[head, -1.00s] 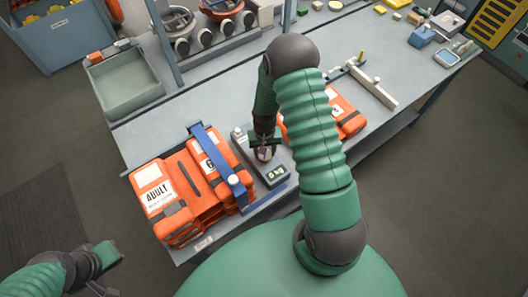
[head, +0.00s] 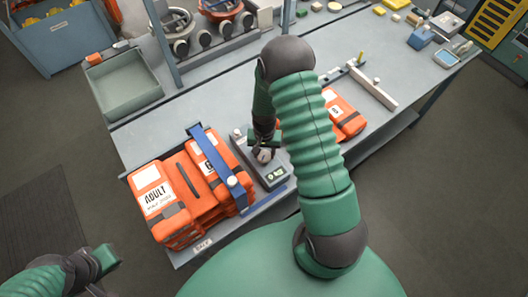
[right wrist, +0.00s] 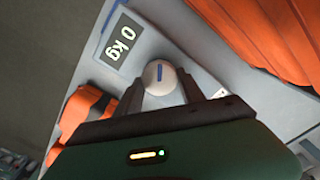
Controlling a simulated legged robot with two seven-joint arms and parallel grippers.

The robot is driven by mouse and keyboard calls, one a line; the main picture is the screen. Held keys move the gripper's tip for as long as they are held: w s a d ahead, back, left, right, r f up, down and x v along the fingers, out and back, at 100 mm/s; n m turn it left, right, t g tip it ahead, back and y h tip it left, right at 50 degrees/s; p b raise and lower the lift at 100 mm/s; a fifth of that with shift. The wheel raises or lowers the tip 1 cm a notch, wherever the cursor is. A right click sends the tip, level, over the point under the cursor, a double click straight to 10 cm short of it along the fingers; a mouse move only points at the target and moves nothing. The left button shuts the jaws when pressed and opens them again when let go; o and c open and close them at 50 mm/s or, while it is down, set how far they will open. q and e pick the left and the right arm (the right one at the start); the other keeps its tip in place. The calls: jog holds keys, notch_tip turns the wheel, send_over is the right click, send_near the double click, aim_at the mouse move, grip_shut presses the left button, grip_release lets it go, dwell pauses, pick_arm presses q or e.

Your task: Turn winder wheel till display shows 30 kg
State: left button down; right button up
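The winder wheel (right wrist: 160,76) is a small round pale knob with a blue mark on a grey unit at the bench's front. The display (right wrist: 122,44) beside it reads 0 kg in the right wrist view; in the head view the display (head: 277,173) is too small to read surely. My right gripper (head: 264,153) is down at the wheel. In the right wrist view its dark fingers (right wrist: 159,88) stand apart on either side of the wheel, very near it; firm contact is not clear. My left gripper (head: 108,274) is low at the left, away from the bench, partly cut off.
An orange pack marked ADULT (head: 160,200) lies left of the unit, with a blue strap bar (head: 222,168) across the orange packs. Another orange pack (head: 342,115) lies right, partly behind my arm. A grey tray (head: 125,83) stands at the back left. The bench middle is clear.

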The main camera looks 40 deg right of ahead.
aim_at(264, 154)
jog(key=o, duration=0.4)
notch_tip(264, 154, up, 17)
jog(key=b, duration=0.3)
jog(key=shift+f, duration=0.1)
